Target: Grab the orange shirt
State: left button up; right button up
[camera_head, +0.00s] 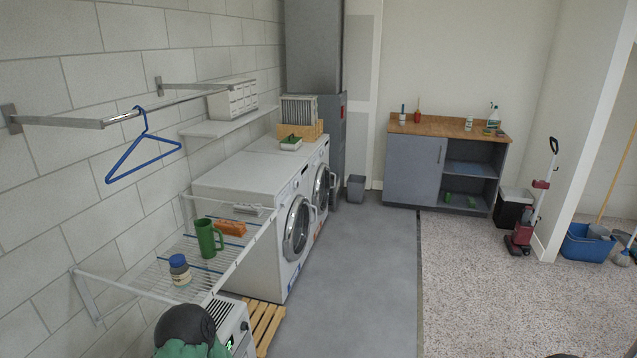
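I see no orange shirt that I can make out. A small orange item (230,228) lies on the white wire rack (150,279) on the left wall; it looks like a block or brush rather than clothing. A blue hanger (140,148) hangs empty from the metal rail (150,108) above the rack. Neither of my grippers can be made out in the head view. A small dark shape at the bottom right edge is too cut off to identify.
Two white front-loading machines (265,225) line the left wall. A grey workbench (411,170), a red vacuum (522,233) and a blue bucket (583,246) are farther back. The middle floor (365,260) is clear.

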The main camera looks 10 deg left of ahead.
aim_at(229, 228)
jog(key=i+l+u, duration=0.15)
jog(key=i+u, duration=0.35)
jog(key=i+l+u, duration=0.45)
jog(key=i, duration=0.2)
jog(key=i+l+u, duration=0.5)
